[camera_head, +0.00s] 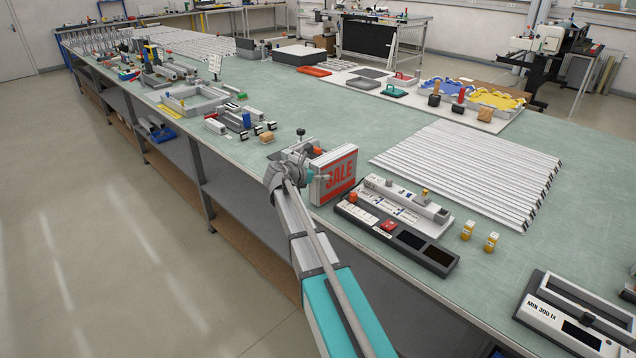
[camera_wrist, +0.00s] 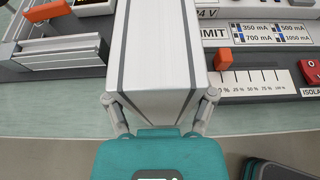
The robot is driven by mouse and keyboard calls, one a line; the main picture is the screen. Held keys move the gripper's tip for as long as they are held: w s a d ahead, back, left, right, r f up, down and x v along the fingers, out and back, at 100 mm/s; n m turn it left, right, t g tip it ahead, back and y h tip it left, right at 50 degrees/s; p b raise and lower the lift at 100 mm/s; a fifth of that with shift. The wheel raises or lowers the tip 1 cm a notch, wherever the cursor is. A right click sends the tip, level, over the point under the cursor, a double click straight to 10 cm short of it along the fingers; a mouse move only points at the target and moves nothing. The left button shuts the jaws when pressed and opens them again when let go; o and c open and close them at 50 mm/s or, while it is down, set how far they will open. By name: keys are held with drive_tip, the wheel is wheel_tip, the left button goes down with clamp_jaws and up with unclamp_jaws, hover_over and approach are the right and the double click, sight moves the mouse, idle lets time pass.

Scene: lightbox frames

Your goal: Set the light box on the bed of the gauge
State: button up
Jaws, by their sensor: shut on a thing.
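The light box (camera_head: 333,176) is a silver-edged block with a red and white SALE face, at the table's near edge in the head view. My gripper (camera_head: 287,172) is shut on it. In the wrist view, my gripper (camera_wrist: 160,105) has one finger on each side of the light box's silver body (camera_wrist: 160,60). The head view does not clearly show whether the box's underside touches the table. A grey and white instrument marked MIN 300 lx (camera_head: 578,313), which looks like the gauge, lies at the lower right, apart from the box and partly cut off by the frame.
A control panel with a red button (camera_head: 389,227) and dark windows lies just right of the box. Silver rails (camera_head: 470,170) lie behind. Bare green tabletop (camera_head: 330,108) shows beyond the box.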

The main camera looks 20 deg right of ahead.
drive_tip(key=shift+f+b, duration=0.35)
drive_tip(key=shift+f, duration=0.4)
drive_tip(key=o, duration=1.3)
drive_tip(key=shift+c, duration=0.2)
drive_tip(key=shift+a+r, duration=0.1)
drive_tip(key=shift+r, duration=0.1)
drive_tip(key=p+v, duration=0.4)
drive_tip(key=v, duration=0.7)
drive_tip(key=shift+s+a+p, duration=0.25)
drive_tip(key=shift+a+p, duration=0.05)
drive_tip(key=shift+r, duration=0.1)
